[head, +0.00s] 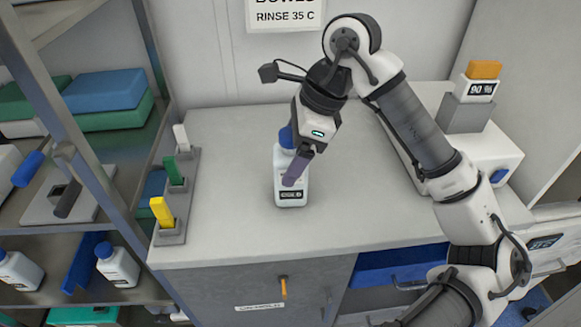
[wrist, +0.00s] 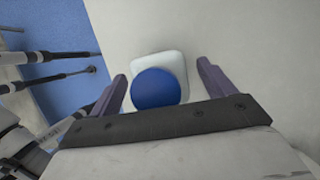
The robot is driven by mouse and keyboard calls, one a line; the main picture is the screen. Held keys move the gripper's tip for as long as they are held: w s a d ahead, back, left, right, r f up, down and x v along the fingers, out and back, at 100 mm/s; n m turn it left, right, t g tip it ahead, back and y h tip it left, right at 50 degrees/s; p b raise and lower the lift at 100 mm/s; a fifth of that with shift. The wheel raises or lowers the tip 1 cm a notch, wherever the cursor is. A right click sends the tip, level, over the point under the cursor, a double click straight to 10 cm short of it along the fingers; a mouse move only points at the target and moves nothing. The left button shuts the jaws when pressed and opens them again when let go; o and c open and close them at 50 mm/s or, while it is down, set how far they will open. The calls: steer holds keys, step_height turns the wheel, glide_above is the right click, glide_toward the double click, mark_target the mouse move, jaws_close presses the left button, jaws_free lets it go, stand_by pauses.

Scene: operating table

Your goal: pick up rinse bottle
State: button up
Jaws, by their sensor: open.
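The rinse bottle (head: 291,180) is white with a blue cap and a dark-edged label low on its front. It stands upright on the light grey counter. My gripper (head: 293,160) is at the bottle's upper part, and one purple finger crosses in front of it in the head view. In the wrist view the blue cap (wrist: 158,88) and white shoulder (wrist: 160,62) lie between the two open fingers of my gripper (wrist: 160,84). A gap shows on the right side; the left finger is close to the cap. The label's text is too small to read.
A grey rack with white, green and yellow handles (head: 172,200) stands left of the bottle. Shelves (head: 70,230) at left hold more white bottles. The counter (head: 350,215) around the bottle is clear.

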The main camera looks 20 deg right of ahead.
steer(key=shift+a+f, duration=0.1)
steer(key=shift+f, duration=0.1)
steer(key=c, duration=1.4)
steer(key=shift+c, duration=0.4)
steer(key=shift+r, duration=0.15)
